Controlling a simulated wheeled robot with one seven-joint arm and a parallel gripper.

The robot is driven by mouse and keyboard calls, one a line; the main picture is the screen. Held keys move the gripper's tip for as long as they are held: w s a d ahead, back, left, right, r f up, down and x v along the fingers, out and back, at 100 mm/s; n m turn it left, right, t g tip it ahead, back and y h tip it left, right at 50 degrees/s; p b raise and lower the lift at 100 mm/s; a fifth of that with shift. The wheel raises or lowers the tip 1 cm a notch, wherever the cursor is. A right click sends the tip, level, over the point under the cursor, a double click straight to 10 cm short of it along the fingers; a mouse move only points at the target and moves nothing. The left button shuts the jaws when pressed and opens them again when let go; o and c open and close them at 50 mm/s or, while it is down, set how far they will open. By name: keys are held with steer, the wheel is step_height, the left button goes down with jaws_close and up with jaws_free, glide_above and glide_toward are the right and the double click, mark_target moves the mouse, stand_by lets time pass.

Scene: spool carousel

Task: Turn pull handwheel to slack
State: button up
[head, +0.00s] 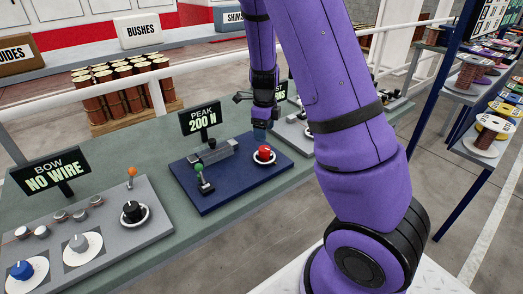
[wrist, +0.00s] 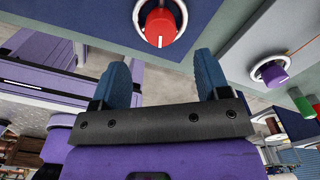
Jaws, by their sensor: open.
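The blue panel (head: 228,187) under the "PEAK 200 N" sign (head: 200,119) carries a red knob (head: 265,153) on a white round dial, which looks like the pull handwheel. In the wrist view the red knob (wrist: 160,27) shows near the top, with a white mark on its face. My gripper (head: 259,126) hangs just behind the knob in the head view, pointing down. In the wrist view my gripper (wrist: 161,60) is open with nothing between its blue fingers. The knob lies beyond the fingertips, roughly centred between them and apart from them. The dial's setting is too small to read.
A green-topped lever (head: 202,180) and a grey clamp block (head: 210,152) stand on the same panel. A grey panel (head: 85,235) with knobs, under "BOW NO WIRE" (head: 52,173), is at left.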

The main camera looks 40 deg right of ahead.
mark_target(265, 148)
step_height(265, 148, down, 8)
steer(key=shift+d+f, duration=0.1)
steer(key=shift+f, duration=0.05)
steer(key=shift+c, duration=0.2)
steer(key=c, duration=0.9)
